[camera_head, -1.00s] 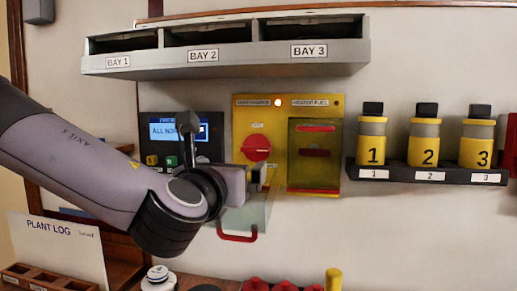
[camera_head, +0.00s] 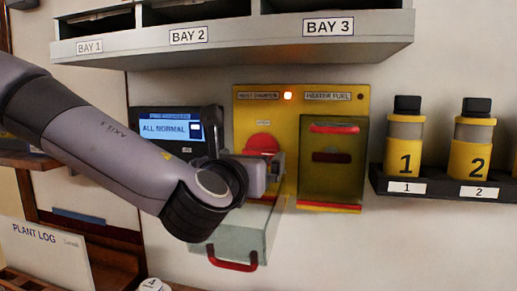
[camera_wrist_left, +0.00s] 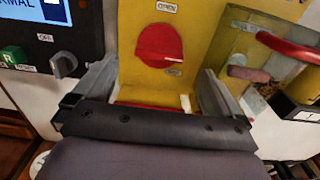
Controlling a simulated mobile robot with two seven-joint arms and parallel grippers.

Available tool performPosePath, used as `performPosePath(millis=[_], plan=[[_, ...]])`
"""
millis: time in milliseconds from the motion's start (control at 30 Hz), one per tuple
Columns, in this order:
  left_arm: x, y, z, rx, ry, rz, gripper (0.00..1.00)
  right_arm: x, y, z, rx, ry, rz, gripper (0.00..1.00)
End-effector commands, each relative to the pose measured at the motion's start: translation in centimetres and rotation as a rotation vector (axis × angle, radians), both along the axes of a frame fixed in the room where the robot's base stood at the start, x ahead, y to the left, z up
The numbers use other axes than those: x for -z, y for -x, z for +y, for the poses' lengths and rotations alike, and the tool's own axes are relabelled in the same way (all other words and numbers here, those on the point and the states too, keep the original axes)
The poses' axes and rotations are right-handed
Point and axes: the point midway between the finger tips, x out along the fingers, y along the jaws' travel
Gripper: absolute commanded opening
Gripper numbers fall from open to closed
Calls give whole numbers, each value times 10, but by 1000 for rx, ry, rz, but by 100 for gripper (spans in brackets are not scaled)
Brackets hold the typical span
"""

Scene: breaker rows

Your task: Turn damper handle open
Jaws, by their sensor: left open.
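The damper handle is a red round knob (camera_head: 263,144) on the left half of a yellow panel (camera_head: 243,110), under a small damper label. My left gripper (camera_head: 275,172) is in front of the panel, just below the knob, and hides its lower part. In the left wrist view the knob (camera_wrist_left: 160,45) lies ahead, between the lines of the two spread fingers. My left gripper (camera_wrist_left: 160,72) is open, with nothing between its fingers. A label reading OPEN (camera_wrist_left: 166,8) is above the knob; another below it is too small to read. My right gripper is not in view.
A clear cover with a red handle (camera_head: 233,265) hangs open below the knob. A closed tinted cover (camera_head: 333,180) is right of it. A display unit (camera_head: 165,128) is left. A bay shelf (camera_head: 240,51) overhangs; yellow bottles (camera_head: 405,140) stand right.

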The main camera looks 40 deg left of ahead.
Motion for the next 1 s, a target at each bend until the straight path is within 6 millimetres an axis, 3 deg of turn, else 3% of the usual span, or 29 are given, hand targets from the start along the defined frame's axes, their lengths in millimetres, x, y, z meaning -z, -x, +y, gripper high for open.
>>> performPosePath(millis=[100,400,800,967,1000], plan=[[-3,-11,7,-3,1,4,99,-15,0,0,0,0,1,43],[0,-45,25,-2,1,0,99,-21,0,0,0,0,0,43],[1,-51,29,-1,1,0,99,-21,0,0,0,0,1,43],[0,-50,29,-1,1,0,47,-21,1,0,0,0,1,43],[0,-50,29,-1,1,0,44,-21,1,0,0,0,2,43]])
